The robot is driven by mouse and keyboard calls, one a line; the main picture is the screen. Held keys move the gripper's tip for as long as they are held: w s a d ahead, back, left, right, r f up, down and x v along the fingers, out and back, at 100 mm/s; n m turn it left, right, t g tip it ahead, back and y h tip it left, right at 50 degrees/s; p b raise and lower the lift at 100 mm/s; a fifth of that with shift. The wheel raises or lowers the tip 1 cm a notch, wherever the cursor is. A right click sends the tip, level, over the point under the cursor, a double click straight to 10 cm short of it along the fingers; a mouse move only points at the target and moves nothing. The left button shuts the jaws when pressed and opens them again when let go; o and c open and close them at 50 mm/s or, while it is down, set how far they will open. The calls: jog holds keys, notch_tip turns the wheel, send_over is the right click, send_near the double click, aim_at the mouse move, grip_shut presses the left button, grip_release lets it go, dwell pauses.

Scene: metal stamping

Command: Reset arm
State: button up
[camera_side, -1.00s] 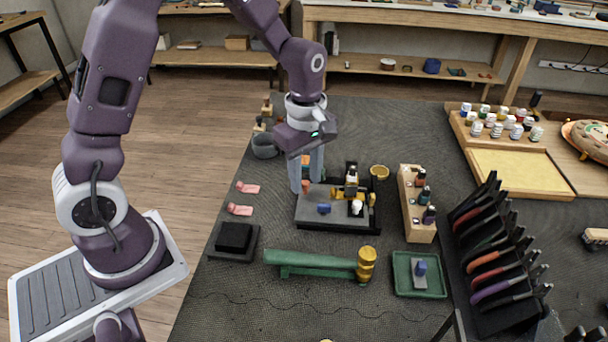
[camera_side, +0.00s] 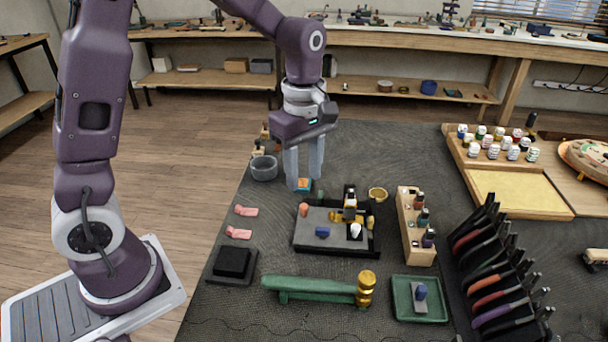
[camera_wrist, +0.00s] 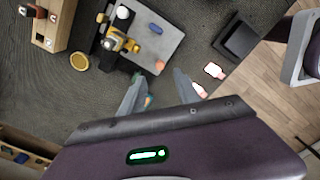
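My gripper (camera_side: 304,184) hangs pointing down above the mat, behind the grey stamping fixture (camera_side: 318,242). Its two fingers stand apart with nothing between them; they also show apart in the wrist view (camera_wrist: 158,80). The fixture is a dark tray with a grey plate, carrying a blue piece (camera_side: 322,231), an orange peg (camera_side: 304,209), a white-topped piece (camera_side: 355,230) and a brass part with a black post. A small orange and teal item (camera_side: 303,186) lies on the mat behind the fixture, near my fingertips in the picture.
A green-handled mallet with a brass head (camera_side: 366,288) lies in front, beside a green tray (camera_side: 418,312). A wooden block with bottles (camera_side: 408,238) and a tool rack (camera_side: 486,262) stand right. A grey bowl (camera_side: 264,169) and pink pieces (camera_side: 246,211) are left. A brass dish (camera_side: 378,194) is behind.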

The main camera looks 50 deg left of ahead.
jog(key=s+r+m+t, duration=0.2)
jog(key=s+r+m, duration=0.3)
jog(key=s+m, duration=0.4)
jog(key=s+d+r+m+t, duration=0.1)
jog(key=s+r+m+t, duration=0.2)
jog(key=s+m, duration=0.6)
notch_tip(320, 180, up, 2)
jog(key=shift+s+d+r+t, duration=0.1)
jog(key=shift+s+d+t, duration=0.2)
jog(key=shift+s, duration=0.6)
